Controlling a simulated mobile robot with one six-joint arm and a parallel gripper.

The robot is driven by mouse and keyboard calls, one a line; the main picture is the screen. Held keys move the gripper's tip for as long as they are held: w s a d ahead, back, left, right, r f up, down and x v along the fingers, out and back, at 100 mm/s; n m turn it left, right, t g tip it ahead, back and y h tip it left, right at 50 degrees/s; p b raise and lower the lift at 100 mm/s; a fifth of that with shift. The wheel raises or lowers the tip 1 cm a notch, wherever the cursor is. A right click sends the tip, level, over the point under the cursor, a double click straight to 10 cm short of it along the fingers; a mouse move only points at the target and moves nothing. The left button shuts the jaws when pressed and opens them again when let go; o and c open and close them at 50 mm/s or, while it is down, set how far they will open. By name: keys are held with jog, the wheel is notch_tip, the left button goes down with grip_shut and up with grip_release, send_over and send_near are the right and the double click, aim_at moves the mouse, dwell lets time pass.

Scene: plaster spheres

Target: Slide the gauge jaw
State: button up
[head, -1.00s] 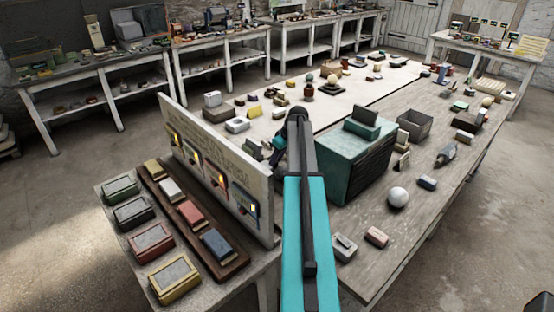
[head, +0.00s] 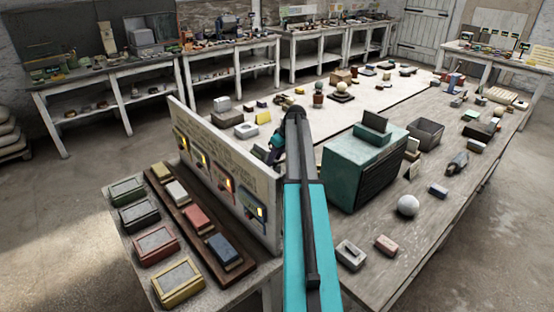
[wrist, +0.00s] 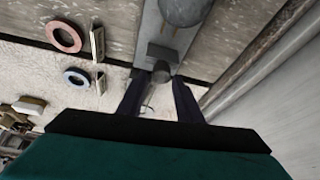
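In the wrist view, a grey metal rail (wrist: 153,22) runs away from me, with a small grey block on it that looks like the gauge jaw (wrist: 162,53). A short rounded knob (wrist: 161,71) stands on the near side of the block. A round grey ball or disc (wrist: 185,8) sits farther along the rail, cut by the top edge. My gripper (wrist: 160,92) has its two dark fingers apart, one on each side of the knob's near end, with visible gaps. In the head view my gripper is mostly hidden behind the upright panel and my arm.
In the wrist view, a red ring (wrist: 67,37), a blue ring (wrist: 76,78) and small plates lie left. In the head view, the upright panel (head: 225,165) stands left of my arm, a green cabinet (head: 350,175) right. A white sphere (head: 407,205) lies on the bench.

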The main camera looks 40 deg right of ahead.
jog(key=shift+o, duration=0.8)
jog(key=shift+f, duration=0.1)
jog(key=shift+s, duration=0.1)
jog(key=b+v, duration=0.4)
jog(key=v, duration=0.9)
jog(key=shift+r, duration=0.45)
